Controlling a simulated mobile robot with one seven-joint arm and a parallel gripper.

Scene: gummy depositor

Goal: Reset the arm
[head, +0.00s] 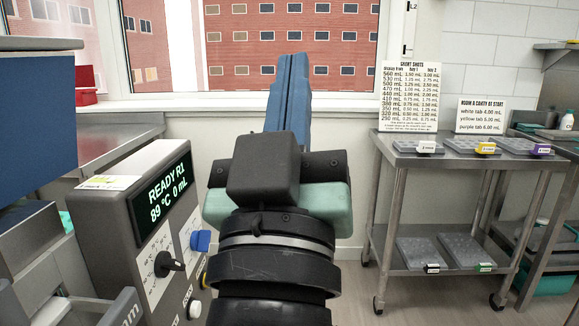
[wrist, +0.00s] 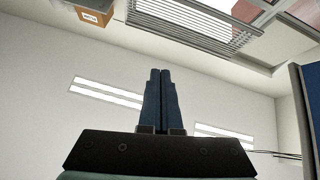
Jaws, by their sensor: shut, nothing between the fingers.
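My gripper (head: 289,95) points up in the middle of the head view, in front of the window. Its two blue fingers are together, with nothing between them. The wrist view also shows my gripper (wrist: 160,72) with its fingers closed side by side, against the ceiling and its lights. It is apart from every object in view. My own arm hides what stands behind and below it.
A grey depositor (head: 120,225) at the left has a display reading "READY R1 89 °C 0 mL", a dark knob and a blue lever (head: 200,240). A wheeled steel cart (head: 470,158) at the right holds several tabbed molds. Open floor lies between arm and cart.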

